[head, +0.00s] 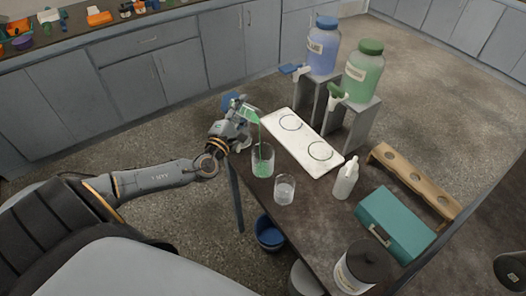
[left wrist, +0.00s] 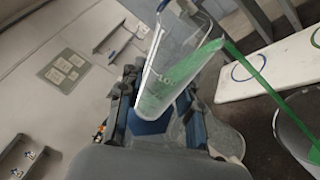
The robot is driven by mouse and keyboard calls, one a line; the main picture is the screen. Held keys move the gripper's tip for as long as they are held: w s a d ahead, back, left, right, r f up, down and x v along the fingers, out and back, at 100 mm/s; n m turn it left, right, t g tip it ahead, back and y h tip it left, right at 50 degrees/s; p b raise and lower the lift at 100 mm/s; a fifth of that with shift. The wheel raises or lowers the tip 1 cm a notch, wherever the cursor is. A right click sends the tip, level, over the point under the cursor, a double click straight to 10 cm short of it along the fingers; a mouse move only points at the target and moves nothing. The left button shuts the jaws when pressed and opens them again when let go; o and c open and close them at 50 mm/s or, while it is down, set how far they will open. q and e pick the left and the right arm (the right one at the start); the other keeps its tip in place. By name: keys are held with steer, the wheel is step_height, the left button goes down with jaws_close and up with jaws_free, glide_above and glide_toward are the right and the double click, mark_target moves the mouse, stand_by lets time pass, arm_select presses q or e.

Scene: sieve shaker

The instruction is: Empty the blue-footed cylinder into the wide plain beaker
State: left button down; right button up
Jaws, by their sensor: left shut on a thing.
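My left gripper (head: 238,127) is shut on the blue-footed cylinder (head: 248,115), above the near left edge of the table. The cylinder is clear, holds green liquid and is tipped over to the right; its blue foot (head: 231,101) shows behind the gripper. In the left wrist view the tilted cylinder (left wrist: 178,75) fills the middle. A thin green stream runs from its mouth down into a clear beaker (head: 263,160), which has green liquid in it. A second, smaller clear beaker (head: 284,190) stands nearer. My right gripper is out of view.
A white board (head: 300,140) with two dark rings lies behind the beakers. Blue (head: 322,48) and green (head: 366,70) jugs stand on grey stands. A white bottle (head: 345,180), wooden rack (head: 413,180), teal box (head: 396,222) and dark-lidded jar (head: 361,268) occupy the right.

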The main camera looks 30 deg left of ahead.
arm_select(q)
steer(key=shift+s+d+f+m+t+b, duration=0.15)
steer(key=shift+d+m+t+b, duration=0.25)
steer(key=shift+m+b, duration=0.25)
stand_by(1.5)
steer(key=shift+d+f+m+t+h+b, duration=0.1)
steer(key=shift+m+t+h+b, duration=0.1)
steer(key=shift+m+b, duration=0.3)
steer(key=shift+f+m+t+h+b, duration=0.1)
steer(key=shift+m+h+b, duration=0.1)
steer(key=shift+m+b, duration=0.3)
stand_by(1.4)
steer(key=shift+f, duration=0.15)
